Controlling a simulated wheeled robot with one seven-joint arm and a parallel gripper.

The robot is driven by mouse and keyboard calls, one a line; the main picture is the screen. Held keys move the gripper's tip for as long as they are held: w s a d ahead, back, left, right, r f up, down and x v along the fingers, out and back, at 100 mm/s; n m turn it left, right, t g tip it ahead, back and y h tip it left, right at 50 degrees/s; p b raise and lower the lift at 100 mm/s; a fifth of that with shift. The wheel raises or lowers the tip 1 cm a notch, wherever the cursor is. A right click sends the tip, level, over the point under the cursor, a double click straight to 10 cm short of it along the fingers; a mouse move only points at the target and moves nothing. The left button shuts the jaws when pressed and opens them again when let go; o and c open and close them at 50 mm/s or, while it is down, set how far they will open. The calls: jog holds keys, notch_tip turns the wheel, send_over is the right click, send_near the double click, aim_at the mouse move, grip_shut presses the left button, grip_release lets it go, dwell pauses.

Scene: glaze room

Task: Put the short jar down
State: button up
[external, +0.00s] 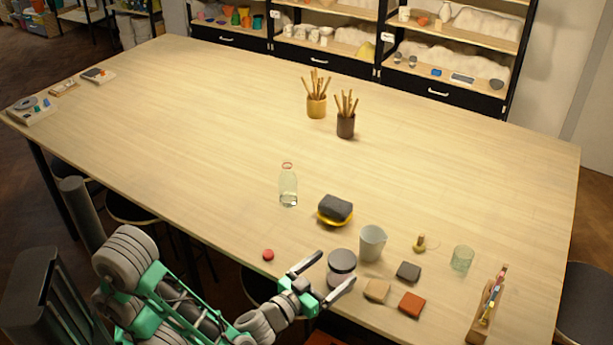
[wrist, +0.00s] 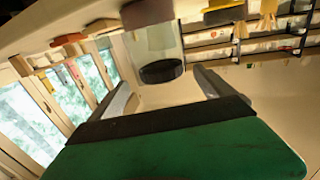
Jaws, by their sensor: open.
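The short jar (external: 341,268) is a squat clear jar with a dark lid. In the external view it stands upright on the wooden table (external: 200,130) near the front edge. My gripper (external: 325,277) is low at that edge with its two fingers spread apart, one on each side of the jar. In the wrist view the jar (wrist: 158,45) appears upside down, beyond and between the open fingers (wrist: 160,82). I cannot tell whether a finger touches it.
A grey tumbler (external: 372,243) stands close behind the jar. Tan (external: 377,290), dark (external: 408,271) and orange (external: 412,304) blocks lie to its right. A sponge on a yellow dish (external: 335,210) and a bottle (external: 288,185) stand farther back. The table's left middle is clear.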

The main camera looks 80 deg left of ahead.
aim_at(351, 253)
jog(key=p+x, duration=0.1)
jog(key=x, duration=0.7)
jog(key=shift+s+a+p, duration=0.1)
jog(key=shift+s+p, duration=0.05)
jog(key=shift+p, duration=0.25)
grip_shut()
dwell(0.4)
